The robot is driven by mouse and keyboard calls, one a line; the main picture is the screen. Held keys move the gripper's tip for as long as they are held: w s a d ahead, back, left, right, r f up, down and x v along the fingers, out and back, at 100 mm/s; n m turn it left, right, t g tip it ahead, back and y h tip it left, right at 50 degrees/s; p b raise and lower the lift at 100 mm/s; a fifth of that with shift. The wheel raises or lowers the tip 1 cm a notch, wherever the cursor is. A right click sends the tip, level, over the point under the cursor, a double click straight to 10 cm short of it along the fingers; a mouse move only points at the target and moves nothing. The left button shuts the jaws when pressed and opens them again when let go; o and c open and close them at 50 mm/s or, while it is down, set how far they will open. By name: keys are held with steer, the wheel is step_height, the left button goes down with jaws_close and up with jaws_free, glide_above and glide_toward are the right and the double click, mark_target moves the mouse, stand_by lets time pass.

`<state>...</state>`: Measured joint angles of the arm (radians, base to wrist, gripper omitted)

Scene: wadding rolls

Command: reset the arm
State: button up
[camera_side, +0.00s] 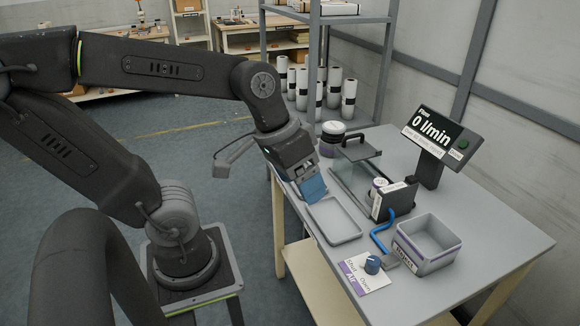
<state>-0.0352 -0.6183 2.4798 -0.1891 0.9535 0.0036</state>
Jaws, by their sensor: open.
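The fingers overlap each other in this view, so the gap is hard to see. The tray looks empty. A clear-walled box (352,168) with a dark handled lid stands behind it, and a small white and purple cylinder (380,183) sits at its front by a black block (394,201).
A display reading 0 l/min (437,136) stands at the table's back right. An empty reject bin (428,244) sits at the right, beside a blue hose (381,236) and a knob (372,264) on a labelled card.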

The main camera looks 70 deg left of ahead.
steer(key=shift+s+a+r+m+t+y, duration=0.3)
steer(key=shift+a+m+t+y, duration=0.1)
steer(key=shift+a+t, duration=0.1)
steer(key=shift+s+a+r+m+t+y, duration=0.2)
steer(key=shift+a+r+m+t+y, duration=0.1)
steer(key=shift+a+t+y, duration=0.15)
steer(key=shift+c, duration=0.3)
stand_by(0.3)
